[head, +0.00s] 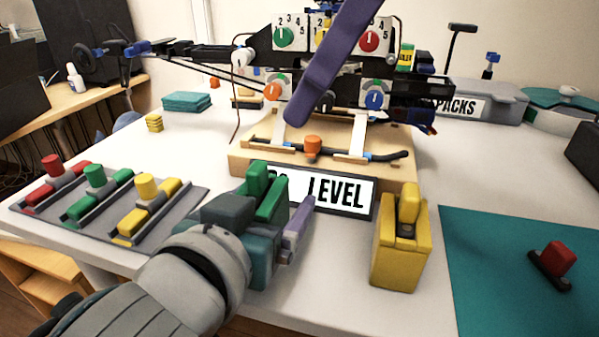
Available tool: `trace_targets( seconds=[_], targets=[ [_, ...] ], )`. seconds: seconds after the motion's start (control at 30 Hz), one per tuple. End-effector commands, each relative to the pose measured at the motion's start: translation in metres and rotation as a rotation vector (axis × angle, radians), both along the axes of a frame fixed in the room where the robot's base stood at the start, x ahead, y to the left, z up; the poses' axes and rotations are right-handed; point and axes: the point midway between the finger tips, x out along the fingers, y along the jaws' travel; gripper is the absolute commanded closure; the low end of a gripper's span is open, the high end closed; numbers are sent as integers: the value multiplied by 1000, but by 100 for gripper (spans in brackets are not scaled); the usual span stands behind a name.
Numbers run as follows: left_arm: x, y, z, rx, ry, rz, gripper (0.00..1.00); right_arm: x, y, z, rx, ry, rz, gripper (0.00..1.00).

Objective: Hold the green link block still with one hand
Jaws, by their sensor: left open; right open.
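The green link block (259,178) stands on the white table in front of the LEVEL sign. Its lower part is hidden behind my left gripper (276,222). My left gripper is open and right at the block. I cannot tell whether its fingers touch the block. A purple finger of my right gripper (303,112) hangs down from the top, in front of the dial rig; the rest of that gripper is out of view. The yellow link block (402,245) stands upright to the right, apart from my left gripper.
A grey tray (190,205) at the left holds red, green and yellow pieces. The rig's wooden base (240,165) and the LEVEL sign (340,192) stand just behind the block. A teal mat (490,290) with a red piece (556,258) lies at the right.

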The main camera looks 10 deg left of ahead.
Motion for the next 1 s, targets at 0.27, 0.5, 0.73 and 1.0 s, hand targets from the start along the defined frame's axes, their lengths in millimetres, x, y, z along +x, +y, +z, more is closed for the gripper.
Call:
trace_targets(
  seconds=[0.27,0.5,0.73,1.0],
  targets=[
    [5,0,-1,0,0,0,10,0,0,0,0,0,0,50],
    [4,0,-1,0,0,0,28,0,0,0,0,0,0,50],
    [4,0,-1,0,0,-1,54,0,0,0,0,0,0,50],
    [4,0,-1,1,0,-1,84,0,0,0,0,0,0,50]
  ],
)
